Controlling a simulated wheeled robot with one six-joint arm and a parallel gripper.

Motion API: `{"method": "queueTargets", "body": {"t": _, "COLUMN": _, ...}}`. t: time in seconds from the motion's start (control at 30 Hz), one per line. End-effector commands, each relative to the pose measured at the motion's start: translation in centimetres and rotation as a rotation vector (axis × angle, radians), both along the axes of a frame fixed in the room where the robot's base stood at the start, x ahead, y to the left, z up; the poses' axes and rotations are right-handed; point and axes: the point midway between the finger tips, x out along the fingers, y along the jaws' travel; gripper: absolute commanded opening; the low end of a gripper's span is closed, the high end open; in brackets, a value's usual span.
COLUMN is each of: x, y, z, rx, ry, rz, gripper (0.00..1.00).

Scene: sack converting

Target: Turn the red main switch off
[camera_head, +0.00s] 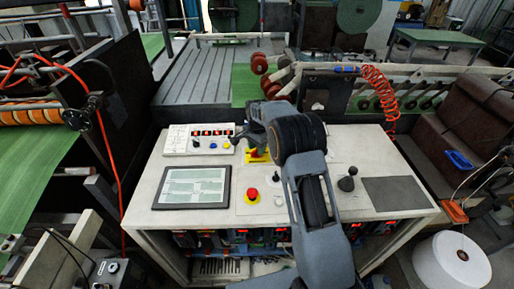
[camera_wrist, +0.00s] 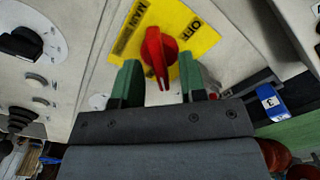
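The red main switch (camera_wrist: 157,48) is a knob on a yellow plate (camera_wrist: 185,22) lettered MAIN and OFF in the wrist view. Its narrow end points toward my gripper, toward the bottom of the picture. My gripper (camera_wrist: 159,62) is open, with one green finger on each side of the knob and visible gaps between. In the head view the switch (camera_head: 254,152) and its yellow plate (camera_head: 262,158) show just below my gripper (camera_head: 247,140) on the white console, partly hidden by it.
The white console top (camera_head: 330,210) also carries a button panel (camera_head: 198,139), a screen (camera_head: 193,187), a red emergency button (camera_head: 252,194) and a black joystick (camera_head: 348,180). A coiled red hose (camera_head: 379,90) hangs behind. A white roll (camera_head: 452,262) stands at right.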

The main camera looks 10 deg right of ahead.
Motion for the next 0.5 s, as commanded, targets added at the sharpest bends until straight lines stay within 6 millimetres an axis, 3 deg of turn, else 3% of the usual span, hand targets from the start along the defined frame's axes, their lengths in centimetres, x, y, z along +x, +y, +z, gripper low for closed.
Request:
{"method": "queueTargets", "body": {"t": 0.47, "x": -0.01, "y": -0.01, "z": -0.92, "rx": 0.001, "ry": -0.001, "rz": 0.000, "gripper": 0.38}}
{"method": "queueTargets", "body": {"t": 0.5, "x": -0.01, "y": -0.01, "z": -0.91, "rx": 0.001, "ry": -0.001, "rz": 0.000, "gripper": 0.34}}
